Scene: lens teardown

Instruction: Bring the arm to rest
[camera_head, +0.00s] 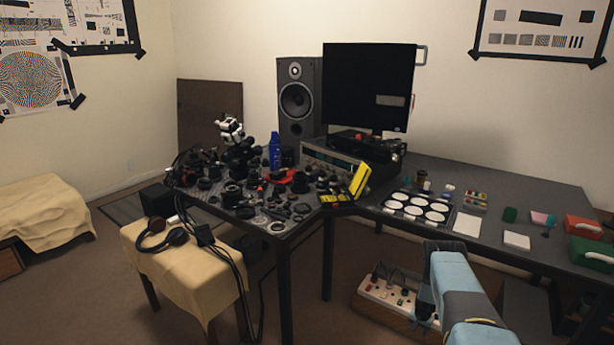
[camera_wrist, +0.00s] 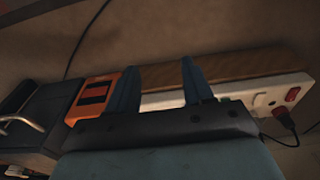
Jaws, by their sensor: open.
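My gripper (camera_wrist: 160,72) shows in the wrist view with its two blue fingers apart and nothing between them. In the head view my blue and dark grey arm enters from the bottom right, in front of the desk. An orange block (camera_wrist: 95,95) lies left of the fingers.
The dark desk (camera_head: 310,218) holds lens parts, a speaker (camera_head: 298,100), a monitor (camera_head: 365,85) and a tray of white discs (camera_head: 397,219). A cloth-covered stool (camera_head: 190,275) with headphones (camera_head: 165,236) stands front left, with cables hanging beside it. Open floor shows at the lower left.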

